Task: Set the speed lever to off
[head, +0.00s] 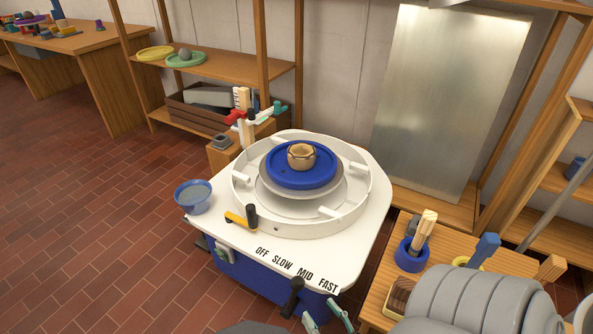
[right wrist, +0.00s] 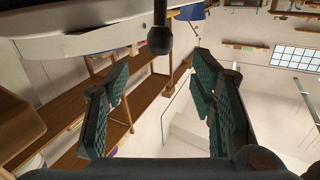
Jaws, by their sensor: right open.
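The pottery wheel has a white table top (head: 225,232) with OFF, SLOW, MID and FAST printed along its front edge. The black speed lever (head: 292,298) sticks out below this edge, nearest the MID and FAST labels; its exact setting is hard to tell. My right gripper (head: 326,319) is open and empty just right of and below the lever. In the right wrist view, the lever's black knob (right wrist: 160,40) shows ahead, between the lines of the two green-padded fingers of this gripper (right wrist: 160,100), and not touched by them. My left gripper is not in view.
A blue bat (head: 280,178) with a clay lump (head: 301,155) sits on the wheel head inside the white splash pan (head: 245,205). A blue bowl (head: 193,197) and a yellow-and-black piece (head: 240,219) are at the left. A wooden tool table (head: 375,300) stands close at the right.

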